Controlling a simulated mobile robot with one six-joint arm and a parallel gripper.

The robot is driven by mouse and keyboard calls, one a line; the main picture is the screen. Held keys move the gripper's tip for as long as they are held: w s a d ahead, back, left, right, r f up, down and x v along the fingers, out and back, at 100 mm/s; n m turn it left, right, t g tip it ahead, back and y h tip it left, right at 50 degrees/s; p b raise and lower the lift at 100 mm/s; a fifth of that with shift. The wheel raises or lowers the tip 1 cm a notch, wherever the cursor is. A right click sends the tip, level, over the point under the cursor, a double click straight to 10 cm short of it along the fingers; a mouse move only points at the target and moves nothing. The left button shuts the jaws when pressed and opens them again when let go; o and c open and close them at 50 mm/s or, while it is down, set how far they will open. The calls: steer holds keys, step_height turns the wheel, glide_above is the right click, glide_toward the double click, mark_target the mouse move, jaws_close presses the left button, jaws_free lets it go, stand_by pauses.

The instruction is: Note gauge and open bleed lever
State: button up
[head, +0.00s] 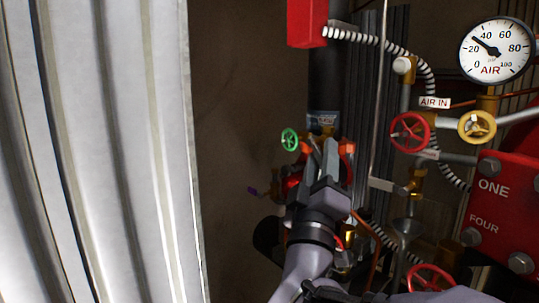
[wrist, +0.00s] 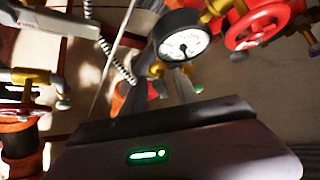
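A round white AIR gauge (head: 496,50) is at the top right of the head view; its needle points between 20 and 40, near 30. A smaller black-rimmed gauge (wrist: 185,43) is just beyond my gripper in the wrist view; its numbers are too small to read. A flat grey lever on a brass valve (head: 388,185) is right of my gripper; I cannot tell if it is the bleed lever. My gripper (head: 322,150) points away from me among the pipework. Its two fingers (wrist: 162,88) stand apart, with nothing visibly held between them.
A red handwheel (head: 410,132) and a yellow handwheel (head: 477,127) are near the AIR IN label (head: 434,102). A green handwheel (head: 290,139) is left of my gripper. A red plate (head: 505,205) stands at right. Corrugated metal (head: 100,150) fills the left.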

steer(key=shift+c, duration=0.5)
jaws_close()
